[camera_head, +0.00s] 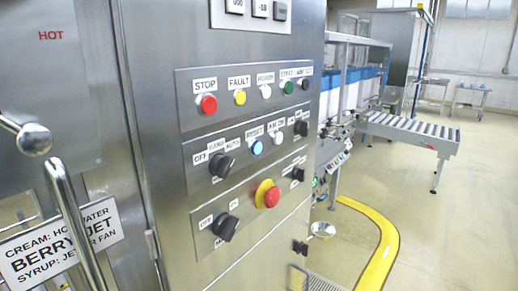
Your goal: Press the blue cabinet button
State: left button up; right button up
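The blue button (257,147) is a small round button on the middle panel (240,151) of a steel cabinet (160,110). A label above it seems to read RESET. A white button (278,139) sits just right of it. A black rotary switch (221,165) sits to its left, with a HAND/AUTO label above. Another black switch (301,128) is at the panel's right end. Neither of my grippers shows in the head view.
Above are red (208,104), yellow (240,97), white and green buttons. Below is a red mushroom button (268,194) on a yellow ring. A metal handle (75,220) stands out at the left. Free floor (450,235) with a yellow curved line lies right.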

aim_at(257, 147)
jog(key=l+u, duration=0.25)
jog(key=u, duration=0.2)
jog(key=i+l+u, duration=0.1)
jog(key=l+u, duration=0.15)
jog(key=u, duration=0.2)
jog(key=l+u, duration=0.2)
jog(key=l, duration=0.35)
jog(key=k+l+u, duration=0.2)
jog(key=l, duration=0.3)
jog(key=k+l, duration=0.1)
jog(key=l, duration=1.05)
jog(key=k+u, duration=0.05)
